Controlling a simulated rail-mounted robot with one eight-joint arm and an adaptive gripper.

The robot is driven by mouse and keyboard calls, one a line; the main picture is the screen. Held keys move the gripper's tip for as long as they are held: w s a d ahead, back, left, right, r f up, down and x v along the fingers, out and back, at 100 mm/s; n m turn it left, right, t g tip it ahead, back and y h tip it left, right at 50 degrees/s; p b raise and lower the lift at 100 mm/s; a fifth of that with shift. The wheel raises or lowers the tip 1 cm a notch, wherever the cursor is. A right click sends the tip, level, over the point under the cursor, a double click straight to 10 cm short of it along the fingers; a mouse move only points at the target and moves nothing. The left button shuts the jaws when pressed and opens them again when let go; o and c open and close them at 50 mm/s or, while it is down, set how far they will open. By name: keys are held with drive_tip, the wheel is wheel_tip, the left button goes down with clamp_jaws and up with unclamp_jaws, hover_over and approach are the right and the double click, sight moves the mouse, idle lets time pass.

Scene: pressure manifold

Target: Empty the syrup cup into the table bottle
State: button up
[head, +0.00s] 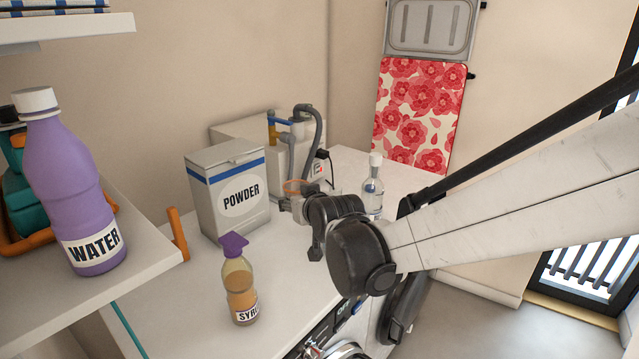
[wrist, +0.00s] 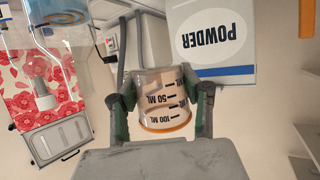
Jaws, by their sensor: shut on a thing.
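My gripper (wrist: 160,100) is shut on a clear measuring cup (wrist: 163,85) with black 50 ML and 100 ML marks and an orange rim. The cup's orange rim also shows in the head view (head: 296,187), beside the powder box and left of my wrist. The cup looks upright, rim up; I cannot tell how much it holds. The table bottle (head: 373,197), clear with a white cap, stands on the counter behind and right of my gripper. Its white cap also shows at the left of the wrist view (wrist: 45,100). A syrup bottle (head: 239,287) with a purple cap stands at the counter's front.
The powder box (head: 226,192) stands left of my gripper. A grey machine with a bent hose (head: 315,135) is behind it. A purple water bottle (head: 75,190) is on a shelf at left. Counter is clear between the syrup bottle and powder box.

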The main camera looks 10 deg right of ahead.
wheel_tip(320, 180, up, 6)
drive_tip(key=p, duration=0.4)
drive_tip(key=shift+r, duration=0.1)
idle(0.4)
